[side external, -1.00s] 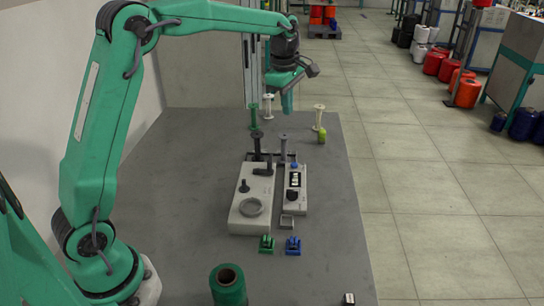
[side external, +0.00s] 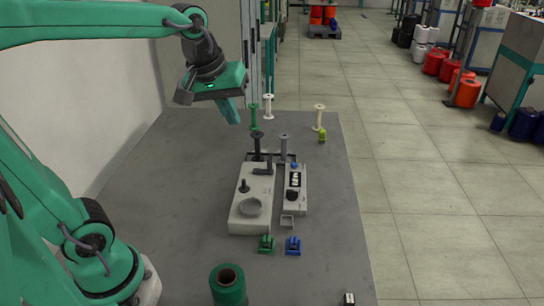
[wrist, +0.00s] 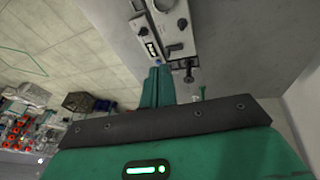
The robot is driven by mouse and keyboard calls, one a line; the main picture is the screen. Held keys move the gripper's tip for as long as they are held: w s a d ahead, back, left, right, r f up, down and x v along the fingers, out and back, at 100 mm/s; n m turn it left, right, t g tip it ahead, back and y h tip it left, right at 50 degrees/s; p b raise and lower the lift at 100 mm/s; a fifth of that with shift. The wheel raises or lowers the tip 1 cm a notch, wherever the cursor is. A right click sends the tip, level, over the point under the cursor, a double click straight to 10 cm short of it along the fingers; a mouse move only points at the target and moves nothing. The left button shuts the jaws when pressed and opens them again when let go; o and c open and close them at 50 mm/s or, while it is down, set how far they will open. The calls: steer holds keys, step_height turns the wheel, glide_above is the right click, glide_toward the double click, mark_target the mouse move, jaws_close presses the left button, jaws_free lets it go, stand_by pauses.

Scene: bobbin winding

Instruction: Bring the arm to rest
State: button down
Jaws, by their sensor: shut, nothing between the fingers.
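My gripper (side external: 231,112) hangs high over the left back part of the grey table (side external: 180,190), with its fingers pointing down. Its fingers are shut with nothing between them. In the wrist view the closed green fingers (wrist: 157,85) point toward the winding machine. In the side view my gripper is above and to the left of the green bobbin (side external: 253,117), apart from it. The white winding machine (side external: 243,215) stands in the middle of the table, with a control box (side external: 293,196) on its right.
A white bobbin (side external: 268,105) and a cream bobbin (side external: 319,117) stand at the back, with a yellow-green item (side external: 323,136) nearby. A green clip (side external: 266,244), a blue clip (side external: 293,245) and a green thread cone (side external: 228,282) are in front. The table's left side is clear.

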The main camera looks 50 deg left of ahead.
steer(key=s+f+m, duration=0.2)
steer(key=s+m, duration=0.2)
steer(key=s, duration=0.1)
steer(key=s+d+f+m+t, duration=0.1)
steer(key=s+f+m, duration=0.1)
steer(key=s, duration=0.3)
steer(key=shift+s+f+m+t, duration=0.2)
steer(key=shift+f+m+t, duration=0.1)
steer(key=shift+m, duration=0.6)
